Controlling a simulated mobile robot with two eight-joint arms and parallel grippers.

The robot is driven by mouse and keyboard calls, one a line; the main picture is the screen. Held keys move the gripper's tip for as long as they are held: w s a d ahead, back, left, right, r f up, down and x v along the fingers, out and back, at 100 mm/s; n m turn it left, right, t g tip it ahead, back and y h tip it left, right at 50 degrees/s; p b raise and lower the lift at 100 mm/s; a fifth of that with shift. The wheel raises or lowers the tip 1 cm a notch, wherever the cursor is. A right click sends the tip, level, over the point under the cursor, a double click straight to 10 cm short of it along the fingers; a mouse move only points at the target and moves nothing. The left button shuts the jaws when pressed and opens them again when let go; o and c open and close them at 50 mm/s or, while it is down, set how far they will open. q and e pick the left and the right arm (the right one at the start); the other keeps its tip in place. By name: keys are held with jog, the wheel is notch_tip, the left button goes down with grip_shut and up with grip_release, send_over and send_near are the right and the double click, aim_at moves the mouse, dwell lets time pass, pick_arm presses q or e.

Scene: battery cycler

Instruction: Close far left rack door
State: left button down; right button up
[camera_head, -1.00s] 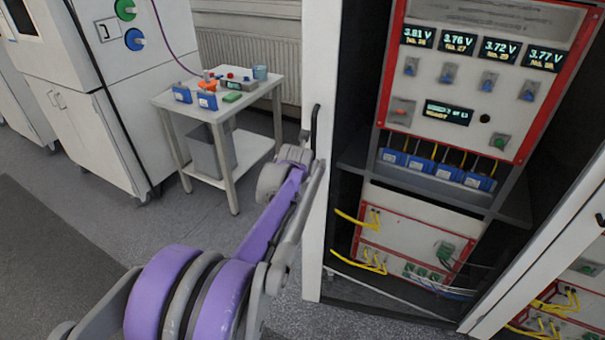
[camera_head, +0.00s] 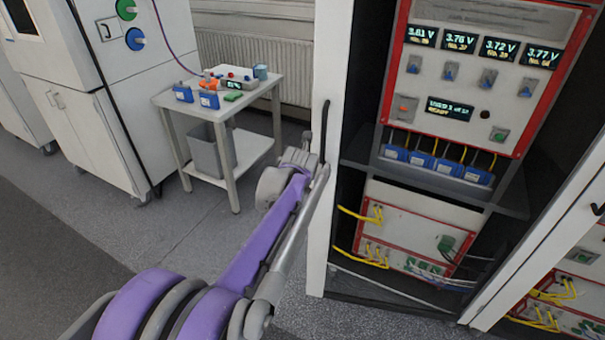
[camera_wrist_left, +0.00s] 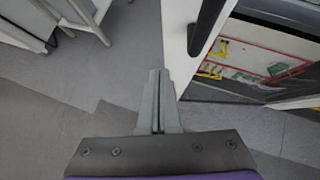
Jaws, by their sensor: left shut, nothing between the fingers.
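The far left rack door (camera_head: 333,90) is a white panel standing open at the left side of the rack (camera_head: 515,200). It shows narrow, nearly edge-on, in the head view. Its black handle (camera_head: 325,130) is on the door's left side. In the left wrist view the door (camera_wrist_left: 178,45) and handle (camera_wrist_left: 207,28) are just ahead and right of my left gripper (camera_wrist_left: 157,80). That gripper is shut and empty, with its tips close to the door's lower edge; I cannot tell whether they touch. In the head view its fingertips are not clearly visible. My right gripper is not in view.
The rack holds a red-framed panel (camera_head: 470,80) with voltage displays, blue battery cells (camera_head: 435,165) and yellow cables (camera_head: 375,250). Another white door (camera_head: 560,215) stands at the right. A small white table (camera_head: 160,99) with items is left of the door. Grey floor is clear between.

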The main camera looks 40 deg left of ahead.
pick_arm(q)
jog(key=w+d+v, duration=0.1)
jog(key=v, duration=0.4)
jog(key=m+t+y+b, duration=0.2)
jog(key=t+b, duration=0.2)
jog(key=t, duration=0.2)
send_near(336, 136)
jog(key=x, duration=0.5)
jog(key=shift+w+a+f, duration=0.15)
jog(key=shift+f, duration=0.05)
jog(key=shift+w+a, duration=0.25)
jog(key=shift+w, duration=0.25)
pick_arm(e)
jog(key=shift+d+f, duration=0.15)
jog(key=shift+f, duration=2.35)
